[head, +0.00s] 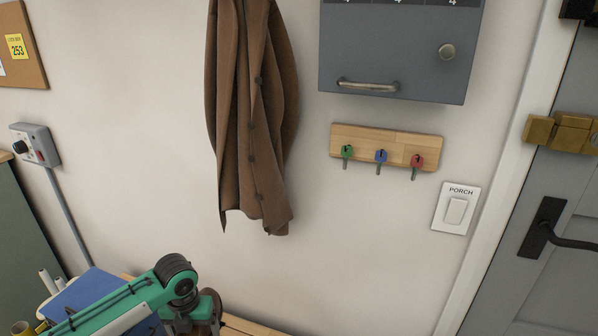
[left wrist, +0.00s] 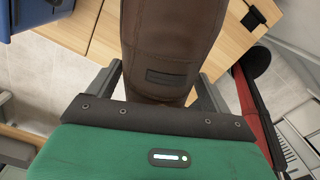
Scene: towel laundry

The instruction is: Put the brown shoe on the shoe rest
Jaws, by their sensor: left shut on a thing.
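The brown shoe (left wrist: 172,35) fills the upper middle of the left wrist view, with a small dark label patch on it. My left gripper (left wrist: 160,82) is shut on it, with a grey finger on either side. In the head view the left gripper (head: 205,308) is at the bottom edge, and a small brown part of the shoe (head: 214,300) shows beside it. The rest of the shoe is cut off there. I cannot make out the shoe rest for certain. My right gripper is in neither view.
A light wood surface (left wrist: 103,38) lies below the shoe, and a wood edge (head: 250,328) shows low in the head view. A blue object (left wrist: 35,15) is at upper left. A brown coat (head: 250,120) hangs on the wall. A grey door (head: 560,285) stands at right.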

